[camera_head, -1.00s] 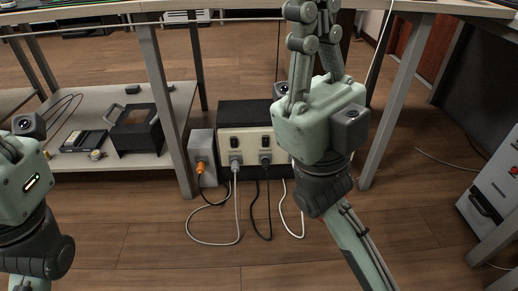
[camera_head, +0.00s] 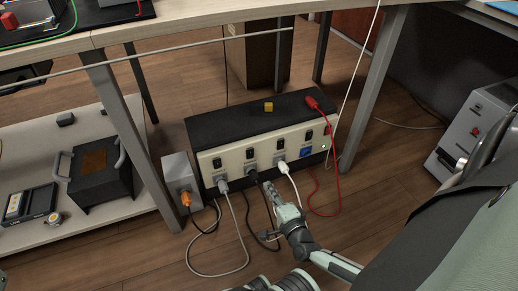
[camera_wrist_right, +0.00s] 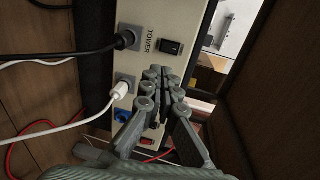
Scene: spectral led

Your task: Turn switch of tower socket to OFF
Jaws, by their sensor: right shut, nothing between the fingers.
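The socket strip (camera_head: 236,160) has a cream front panel with a row of sockets and black rocker switches, and stands on the floor under the table. In the right wrist view, the label TOWER is beside a socket holding a black plug (camera_wrist_right: 128,39). The black tower switch (camera_wrist_right: 170,47) sits beside it; the head view shows it above the black plug (camera_head: 249,154). Its rocker position is hard to tell. My right gripper (camera_wrist_right: 161,74) is shut and empty, its fingertips below the tower switch in the wrist view. It also shows in front of the panel in the head view (camera_head: 270,188). My left gripper is out of view.
A white plug (camera_wrist_right: 119,90) and a blue socket (camera_wrist_right: 122,115) lie close to my fingers. Cables hang onto the floor. A grey box with an orange plug (camera_head: 185,198) stands left of the strip. Table legs (camera_head: 130,130) flank it. A yellow block (camera_head: 268,106) lies on top.

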